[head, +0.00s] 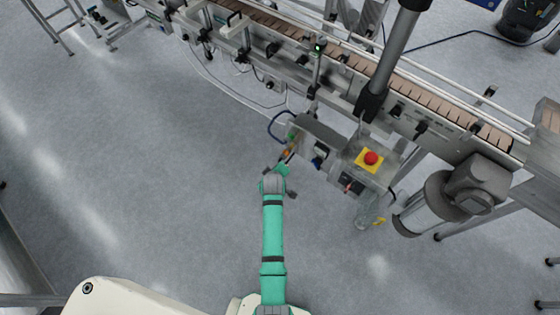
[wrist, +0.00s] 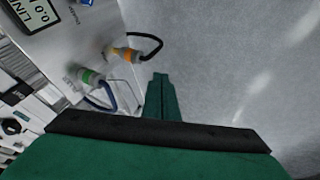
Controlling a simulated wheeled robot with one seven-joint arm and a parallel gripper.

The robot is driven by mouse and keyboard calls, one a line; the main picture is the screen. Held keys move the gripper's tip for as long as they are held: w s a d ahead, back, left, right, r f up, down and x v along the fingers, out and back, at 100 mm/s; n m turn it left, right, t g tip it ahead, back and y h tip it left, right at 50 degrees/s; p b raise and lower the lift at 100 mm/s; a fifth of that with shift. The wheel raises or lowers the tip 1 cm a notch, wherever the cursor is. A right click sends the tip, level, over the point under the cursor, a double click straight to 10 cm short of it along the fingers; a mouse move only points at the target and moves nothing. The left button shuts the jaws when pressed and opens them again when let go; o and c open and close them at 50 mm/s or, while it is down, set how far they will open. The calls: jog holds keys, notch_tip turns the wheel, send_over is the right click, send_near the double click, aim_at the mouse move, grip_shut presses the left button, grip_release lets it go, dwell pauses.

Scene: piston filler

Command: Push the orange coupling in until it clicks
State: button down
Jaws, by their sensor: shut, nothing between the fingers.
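The orange coupling (wrist: 122,54) shows in the upper middle of the wrist view, on the side of a light grey panel, with a black cable curving from its outer end. In the head view it is a small orange spot (head: 286,152) just beyond my gripper. My gripper (wrist: 160,77) is shut and empty, its green fingers together below and to the right of the coupling in the wrist view, with a gap between them. In the head view my gripper (head: 284,167) is beside the panel's left end. How deep the coupling sits cannot be told.
A green coupling (wrist: 92,77) with a blue cable sits beside the orange one. The panel has a display (wrist: 38,14). A red emergency stop button (head: 371,157) on a yellow plate and a conveyor (head: 430,95) lie beyond. The floor to the left is clear.

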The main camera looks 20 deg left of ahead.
aim_at(285, 154)
jog(key=w+f, duration=0.7)
jog(key=w, duration=0.2)
jog(key=shift+a+f, duration=0.2)
dwell(0.3)
